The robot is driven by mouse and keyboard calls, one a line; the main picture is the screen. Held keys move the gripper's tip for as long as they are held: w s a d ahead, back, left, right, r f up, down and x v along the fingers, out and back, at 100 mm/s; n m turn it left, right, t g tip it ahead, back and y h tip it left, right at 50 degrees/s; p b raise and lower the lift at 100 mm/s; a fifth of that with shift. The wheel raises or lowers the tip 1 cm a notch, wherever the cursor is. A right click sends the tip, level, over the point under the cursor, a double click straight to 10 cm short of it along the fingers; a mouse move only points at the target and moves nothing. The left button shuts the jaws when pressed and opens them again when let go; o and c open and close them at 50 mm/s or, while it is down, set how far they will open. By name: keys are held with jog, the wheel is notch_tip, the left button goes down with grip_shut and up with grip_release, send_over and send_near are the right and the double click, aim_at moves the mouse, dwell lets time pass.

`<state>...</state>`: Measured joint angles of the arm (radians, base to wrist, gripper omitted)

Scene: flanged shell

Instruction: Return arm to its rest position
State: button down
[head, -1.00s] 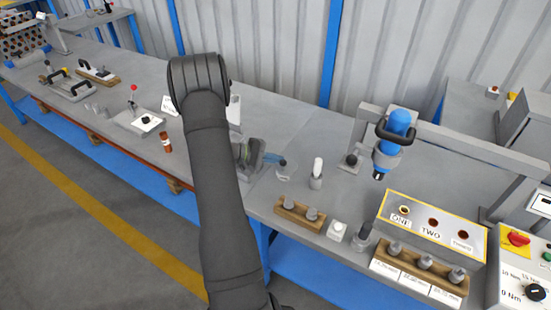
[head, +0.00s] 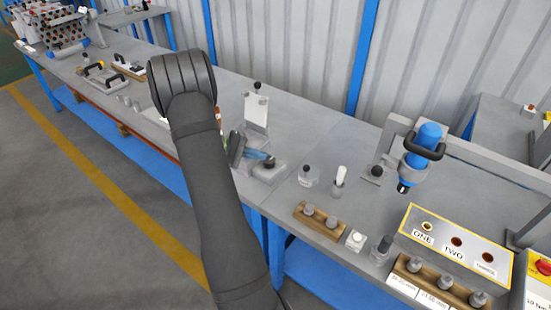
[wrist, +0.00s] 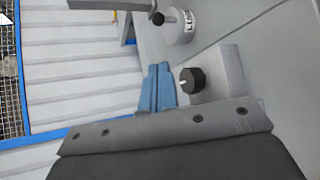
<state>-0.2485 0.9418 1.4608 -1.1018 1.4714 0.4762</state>
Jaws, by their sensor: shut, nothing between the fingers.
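My gripper (head: 264,158) is in the head view beyond my dark arm, low over the bench beside a grey block with a black knob. In the wrist view its two blue fingers (wrist: 158,88) lie together, with nothing visible between them. The grey block (wrist: 218,76) with its black knob is just right of the fingertips there; I cannot tell whether they touch. My arm (head: 205,180) is bent, and its elbow hides part of the bench. No flanged shell can be made out.
The long grey bench (head: 310,130) holds a white upright plate (head: 256,110), a wooden block with pegs (head: 322,222), a blue tool on a stand (head: 424,145) and a box labelled ONE and TWO (head: 455,240). A corrugated wall stands behind. Open floor lies at left.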

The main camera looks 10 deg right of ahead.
jog(key=v, duration=0.2)
jog(key=shift+a+r, duration=0.15)
jog(key=shift+a, duration=0.1)
jog(key=x, duration=1.7)
jog(key=shift+s+d, duration=0.1)
jog(key=shift+d, duration=0.1)
jog(key=v, duration=1.7)
jog(key=x, duration=1.6)
jog(key=shift+d, duration=0.2)
jog(key=w+d+r, duration=0.2)
jog(key=w+d, duration=0.3)
jog(key=d, duration=0.1)
jog(key=shift+w+r, duration=0.35)
jog(key=shift+w, duration=0.05)
